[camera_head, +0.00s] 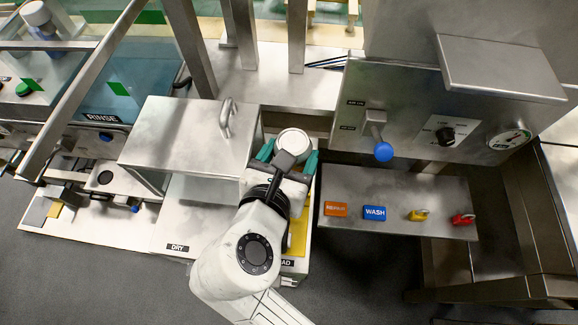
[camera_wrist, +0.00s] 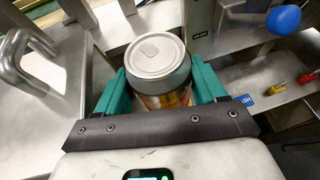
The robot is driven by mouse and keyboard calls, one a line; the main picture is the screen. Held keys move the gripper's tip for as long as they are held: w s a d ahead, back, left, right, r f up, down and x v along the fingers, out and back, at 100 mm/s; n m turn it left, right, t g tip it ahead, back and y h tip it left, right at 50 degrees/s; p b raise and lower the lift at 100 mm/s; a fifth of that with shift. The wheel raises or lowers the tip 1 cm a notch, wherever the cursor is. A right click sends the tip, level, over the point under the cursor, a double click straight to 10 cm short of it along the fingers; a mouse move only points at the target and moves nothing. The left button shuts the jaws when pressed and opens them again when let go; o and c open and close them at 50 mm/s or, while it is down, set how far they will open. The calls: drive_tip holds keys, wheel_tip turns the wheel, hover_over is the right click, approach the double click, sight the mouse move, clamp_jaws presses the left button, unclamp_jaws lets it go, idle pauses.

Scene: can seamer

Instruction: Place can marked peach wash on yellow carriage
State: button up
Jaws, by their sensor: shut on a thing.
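A can (camera_head: 293,143) with a silver lid stands upright between the teal fingers of my gripper (camera_head: 286,158). In the wrist view the can (camera_wrist: 157,62) shows a grey upper rim and an orange-yellow band low on its side. Both fingers of my gripper (camera_wrist: 160,92) press against its sides. Any peach marking on the can is not readable. A yellow surface (camera_head: 296,247), perhaps the carriage, shows partly beside and below my arm; my arm hides most of it. I cannot tell whether the can's base touches anything.
Left of the can is a steel box with a handle (camera_head: 226,118). On the right, a shelf (camera_head: 393,184) carries an orange tag (camera_head: 337,209), a blue WASH tag (camera_head: 374,212), a yellow padlock (camera_head: 418,215) and a red padlock (camera_head: 462,219). A blue-knobbed lever (camera_head: 383,151) juts out above the shelf.

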wheel_tip(320, 180, down, 4)
drive_tip(key=shift+f, duration=0.25)
drive_tip(key=shift+w+a+f, duration=0.1)
drive_tip(key=shift+f, duration=0.5)
drive_tip(key=o, duration=1.3)
drive_tip(key=shift+f, duration=0.1)
drive_tip(key=shift+o, duration=0.2)
drive_tip(key=v, duration=1.2)
